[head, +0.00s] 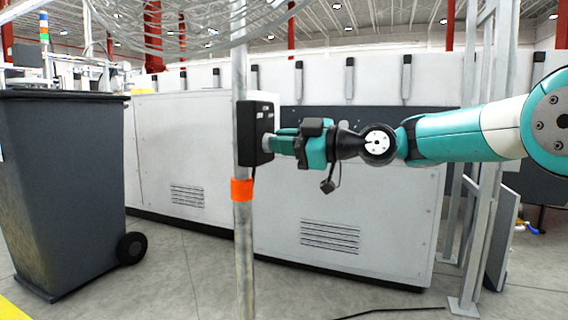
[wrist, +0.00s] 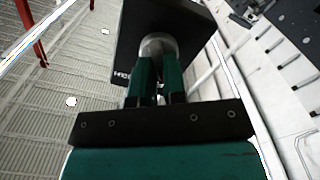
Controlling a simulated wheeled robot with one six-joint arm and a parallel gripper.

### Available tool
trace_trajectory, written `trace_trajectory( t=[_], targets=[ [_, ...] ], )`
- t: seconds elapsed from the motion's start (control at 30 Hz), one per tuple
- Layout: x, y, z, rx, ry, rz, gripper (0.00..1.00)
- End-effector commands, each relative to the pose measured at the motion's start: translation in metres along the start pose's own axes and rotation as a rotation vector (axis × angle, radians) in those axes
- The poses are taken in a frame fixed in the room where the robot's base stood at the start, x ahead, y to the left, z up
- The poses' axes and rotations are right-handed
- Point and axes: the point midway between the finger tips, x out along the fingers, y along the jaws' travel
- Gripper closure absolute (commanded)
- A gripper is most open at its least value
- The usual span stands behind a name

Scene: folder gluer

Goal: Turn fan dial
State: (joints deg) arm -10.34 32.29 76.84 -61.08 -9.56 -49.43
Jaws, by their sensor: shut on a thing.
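The fan's black control box (head: 256,133) is fixed to a grey upright pole (head: 241,80) in the head view. It also shows at the top of the wrist view (wrist: 165,18). The dial (wrist: 158,45), a light round knob, sticks out of the box face in the wrist view. My gripper (head: 275,145) reaches the box from the right. Its two green fingers (wrist: 158,72) are shut on the dial, one on each side. The dial's marks and its setting cannot be read, and in the head view the fingers largely hide it.
An orange band (head: 242,190) circles the pole below the box. The wire fan cage (head: 190,25) hangs above. A dark wheeled bin (head: 60,190) stands at left. White machine cabinets (head: 350,225) stand behind, and a metal frame (head: 480,180) is at right.

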Motion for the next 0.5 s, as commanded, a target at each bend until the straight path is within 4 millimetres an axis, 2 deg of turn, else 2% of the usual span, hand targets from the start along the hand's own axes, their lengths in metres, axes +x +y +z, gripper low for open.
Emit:
trace_trajectory(
  t=[0.03, 0.2, 0.5],
  targets=[
    [-0.0005, -0.0033, 0.0047, -0.032, 0.001, 0.000, 1.00],
    [-0.0004, -0.0028, 0.0032, -0.130, 0.000, -0.001, 1.00],
    [-0.0003, -0.0020, 0.0013, -0.217, -0.001, -0.002, 1.00]
  ],
)
